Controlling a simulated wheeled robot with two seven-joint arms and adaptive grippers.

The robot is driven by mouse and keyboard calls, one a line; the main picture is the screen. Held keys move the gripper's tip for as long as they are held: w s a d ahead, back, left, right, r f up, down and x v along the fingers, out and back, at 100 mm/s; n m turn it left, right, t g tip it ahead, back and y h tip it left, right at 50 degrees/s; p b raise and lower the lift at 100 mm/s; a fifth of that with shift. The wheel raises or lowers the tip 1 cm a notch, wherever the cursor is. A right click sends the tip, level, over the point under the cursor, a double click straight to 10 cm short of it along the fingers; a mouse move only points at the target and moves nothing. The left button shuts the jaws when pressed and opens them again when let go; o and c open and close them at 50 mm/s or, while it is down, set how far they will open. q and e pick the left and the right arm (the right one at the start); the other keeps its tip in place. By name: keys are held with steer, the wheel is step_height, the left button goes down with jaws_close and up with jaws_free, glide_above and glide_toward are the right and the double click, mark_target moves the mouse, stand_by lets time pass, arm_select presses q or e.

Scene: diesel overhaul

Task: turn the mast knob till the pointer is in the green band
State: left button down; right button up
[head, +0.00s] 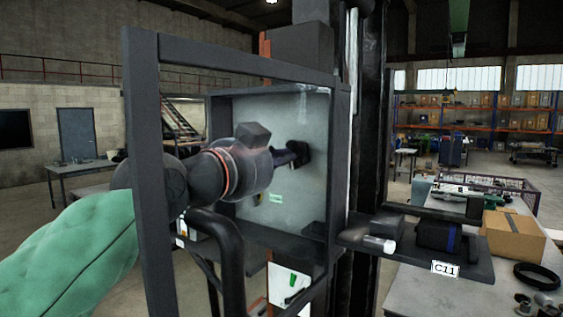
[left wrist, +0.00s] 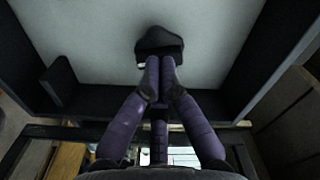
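The mast knob (head: 298,152) is a dark knob on the pale back plate of an open-fronted box. It also shows as a wide black shape in the left wrist view (left wrist: 160,42). My left gripper (head: 288,156) reaches into the box from the left. In the left wrist view its purple fingers (left wrist: 160,75) are together, with the tips over the knob's near edge. The knob is wider than the closed fingertips, and I cannot see any part of it between them. I cannot make out the pointer or a green band. My right gripper is not in view.
A dark frame (head: 146,175) stands around my left forearm, in front of the box (head: 341,165). A small green label (head: 276,198) is low on the plate. At right, a dark shelf marked C11 (head: 445,268) and a bench with a cardboard box (head: 514,237) stand close.

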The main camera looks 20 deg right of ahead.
arm_select(q)
steer(key=m, duration=0.2)
steer(key=shift+m, duration=0.3)
steer(key=shift+b, duration=0.3)
steer(key=m+b, duration=0.1)
steer(key=m, duration=0.3)
steer(key=c, duration=1.9)
jaws_free()
steer(key=shift+c, duration=0.2)
